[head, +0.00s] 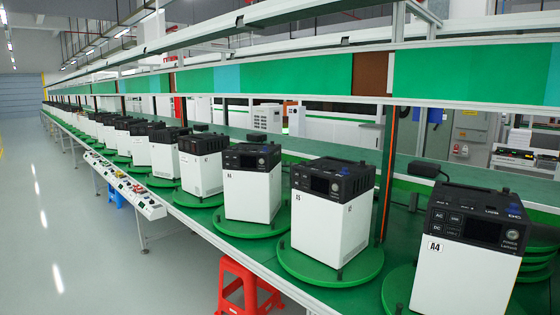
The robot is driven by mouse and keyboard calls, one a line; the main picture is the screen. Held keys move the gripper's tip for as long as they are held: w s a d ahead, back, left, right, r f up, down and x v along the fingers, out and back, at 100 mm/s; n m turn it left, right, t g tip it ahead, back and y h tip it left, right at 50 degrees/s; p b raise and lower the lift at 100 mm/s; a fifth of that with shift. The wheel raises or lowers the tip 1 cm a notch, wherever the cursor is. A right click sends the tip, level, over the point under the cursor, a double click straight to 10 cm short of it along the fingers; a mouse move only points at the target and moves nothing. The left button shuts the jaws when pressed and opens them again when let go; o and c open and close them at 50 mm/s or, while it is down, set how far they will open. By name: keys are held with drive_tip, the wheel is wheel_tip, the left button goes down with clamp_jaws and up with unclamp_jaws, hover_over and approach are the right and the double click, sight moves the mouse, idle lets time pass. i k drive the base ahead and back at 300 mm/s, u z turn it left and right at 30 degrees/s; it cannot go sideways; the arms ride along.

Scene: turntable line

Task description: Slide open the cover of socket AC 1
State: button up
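Several white power units with black tops stand in a row on green turntables. The nearest unit (455,270), labelled A4, is at the right edge, with a dark screen and small marked buttons on its sloped panel. A second unit (322,222) stands on a turntable (322,276) near the middle, and a third unit (246,192) is left of it. I cannot make out a socket marked AC 1 or its cover on any of them. My gripper is not in view.
The long green bench (208,216) runs away to the far left under an overhead shelf (320,76). A red stool (244,286) stands below its front edge. A white rail with coloured parts (128,187) lies along the edge. The grey floor at left is clear.

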sight(331, 228)
drive_tip(key=u, duration=0.5)
drive_tip(key=i, duration=0.5)
drive_tip(key=u, duration=0.9)
drive_tip(key=i, duration=0.7)
drive_tip(key=u, duration=0.4)
